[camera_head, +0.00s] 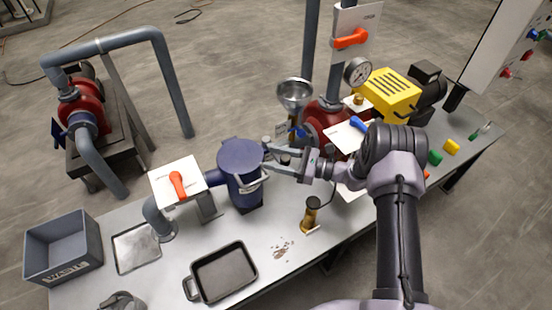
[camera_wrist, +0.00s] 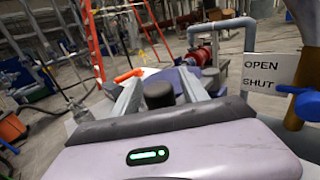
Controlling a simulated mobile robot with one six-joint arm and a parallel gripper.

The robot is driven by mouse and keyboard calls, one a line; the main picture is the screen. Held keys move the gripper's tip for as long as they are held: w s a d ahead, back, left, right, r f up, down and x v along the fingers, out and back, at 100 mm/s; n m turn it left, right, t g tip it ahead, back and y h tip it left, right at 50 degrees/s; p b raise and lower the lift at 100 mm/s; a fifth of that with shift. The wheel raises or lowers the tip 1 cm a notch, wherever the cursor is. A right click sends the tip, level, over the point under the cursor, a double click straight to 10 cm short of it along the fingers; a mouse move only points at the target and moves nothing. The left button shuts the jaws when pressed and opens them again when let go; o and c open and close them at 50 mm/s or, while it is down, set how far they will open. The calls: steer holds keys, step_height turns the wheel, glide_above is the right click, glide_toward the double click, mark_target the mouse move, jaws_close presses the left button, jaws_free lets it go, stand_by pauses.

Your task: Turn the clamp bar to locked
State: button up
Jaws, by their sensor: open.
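The dark blue filter pot (camera_head: 240,172) with its round lid stands on the bench left of my arm. My gripper (camera_head: 266,161) is open at the pot's right side, its two fingers pointing left toward the pot. A dark knob (camera_head: 285,160), which looks like the clamp bar's end, shows between the fingers. In the wrist view this black knob (camera_wrist: 158,95) stands between the open fingers, nearer the left one, with a gap on the right. The blue lid (camera_wrist: 172,76) is behind it. The rest of the bar is hidden, so I cannot tell its angle.
A white panel with a red lever (camera_head: 178,183) stands left of the pot. A metal funnel (camera_head: 294,93) is behind my gripper. A brass piece with a black top (camera_head: 311,212) and a black pan (camera_head: 222,272) are in front. An OPEN/SHUT sign (camera_wrist: 268,73) is close on the right.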

steer(key=shift+c, duration=0.2)
jaws_close()
stand_by(1.2)
